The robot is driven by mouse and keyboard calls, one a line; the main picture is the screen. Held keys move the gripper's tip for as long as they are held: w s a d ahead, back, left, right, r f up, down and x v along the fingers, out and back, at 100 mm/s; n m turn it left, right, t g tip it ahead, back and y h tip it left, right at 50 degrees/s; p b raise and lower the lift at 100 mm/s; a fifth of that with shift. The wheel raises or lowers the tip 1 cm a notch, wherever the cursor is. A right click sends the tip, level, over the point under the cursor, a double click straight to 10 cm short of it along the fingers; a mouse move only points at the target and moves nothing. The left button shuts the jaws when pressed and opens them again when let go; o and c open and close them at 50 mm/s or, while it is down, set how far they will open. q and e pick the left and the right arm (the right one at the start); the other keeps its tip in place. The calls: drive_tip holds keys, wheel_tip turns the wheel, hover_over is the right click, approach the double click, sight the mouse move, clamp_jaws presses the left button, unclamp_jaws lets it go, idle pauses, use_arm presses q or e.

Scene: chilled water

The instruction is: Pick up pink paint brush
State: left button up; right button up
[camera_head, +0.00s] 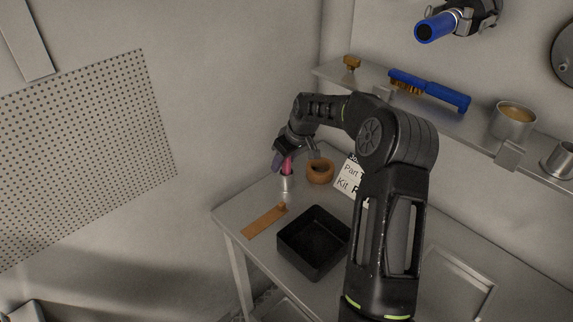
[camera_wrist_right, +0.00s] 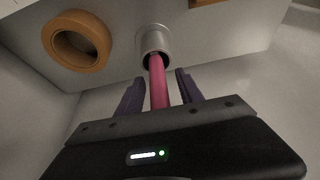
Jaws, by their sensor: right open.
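The pink paint brush (camera_head: 287,166) stands upright in a small metal cup (camera_head: 287,184) near the back left corner of the table. In the right wrist view the pink handle (camera_wrist_right: 158,84) rises from the cup (camera_wrist_right: 154,43) and lies between the two purple fingers. My right gripper (camera_head: 283,161) is open around the handle, with a gap visible on each side in the wrist view (camera_wrist_right: 157,78). The hidden part of the brush is inside the cup. My left gripper is not in view.
A brown ring (camera_head: 320,171) sits close beside the cup. A black tray (camera_head: 281,243) and a flat wooden piece (camera_head: 264,220) lie in front. A white card (camera_head: 347,178) stands behind. A shelf above holds a blue brush (camera_head: 430,89) and a mug (camera_head: 512,123).

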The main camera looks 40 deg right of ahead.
drive_tip(key=shift+c, duration=0.4)
clamp_jaws()
